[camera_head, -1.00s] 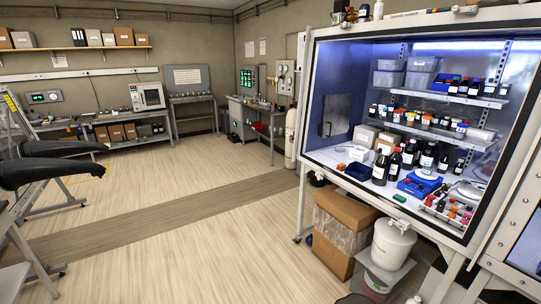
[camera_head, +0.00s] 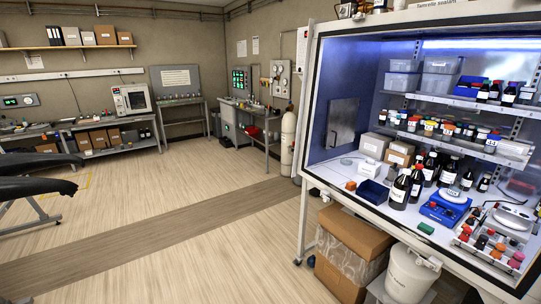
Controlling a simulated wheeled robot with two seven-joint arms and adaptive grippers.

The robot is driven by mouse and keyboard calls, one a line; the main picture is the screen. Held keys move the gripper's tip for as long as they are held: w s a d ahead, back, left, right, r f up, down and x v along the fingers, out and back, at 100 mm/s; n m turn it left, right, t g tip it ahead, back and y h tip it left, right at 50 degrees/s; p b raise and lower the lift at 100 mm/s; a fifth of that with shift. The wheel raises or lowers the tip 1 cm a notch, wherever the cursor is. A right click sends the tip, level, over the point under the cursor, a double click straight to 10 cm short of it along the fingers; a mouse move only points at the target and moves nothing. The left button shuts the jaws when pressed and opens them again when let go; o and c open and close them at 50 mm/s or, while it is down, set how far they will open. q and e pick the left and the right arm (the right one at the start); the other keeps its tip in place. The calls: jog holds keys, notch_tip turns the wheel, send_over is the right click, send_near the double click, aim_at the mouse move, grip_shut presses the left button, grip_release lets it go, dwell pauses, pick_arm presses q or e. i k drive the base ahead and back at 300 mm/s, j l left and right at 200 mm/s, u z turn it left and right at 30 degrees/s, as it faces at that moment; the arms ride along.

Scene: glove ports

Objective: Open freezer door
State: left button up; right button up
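I see no freezer or freezer door that I can make out in this view. Neither of my grippers is in view. The nearest large unit is a glass-fronted cabinet (camera_head: 309,100) on the right, lit inside, with shelves of bottles and tubs. A grey square panel with a handle (camera_head: 341,124) is on its inner left wall; I cannot tell what it opens to.
Two long black shapes (camera_head: 40,188) jut in at the left edge. Cardboard boxes (camera_head: 349,236) and a white bucket (camera_head: 408,275) stand under the cabinet. A gas cylinder (camera_head: 288,140) stands behind. The wooden floor (camera_head: 150,235) is clear in the middle.

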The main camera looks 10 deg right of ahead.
aim_at(343, 113)
jog(key=i+z, duration=0.2)
jog(key=i, duration=0.25)
jog(key=i+j+z, duration=0.25)
jog(key=i, duration=0.15)
jog(key=i+j+z, duration=0.15)
jog(key=i+z, duration=0.3)
jog(key=i+j+z, duration=0.2)
jog(key=z, duration=0.2)
jog(key=i+j+z, duration=0.25)
jog(key=j+z, duration=0.2)
jog(key=i+j+z, duration=0.2)
jog(key=j+z, duration=0.2)
jog(key=i+j+z, duration=0.2)
jog(key=j, duration=0.15)
jog(key=k+j+z, duration=0.2)
jog(key=j, duration=0.15)
jog(key=i, duration=0.1)
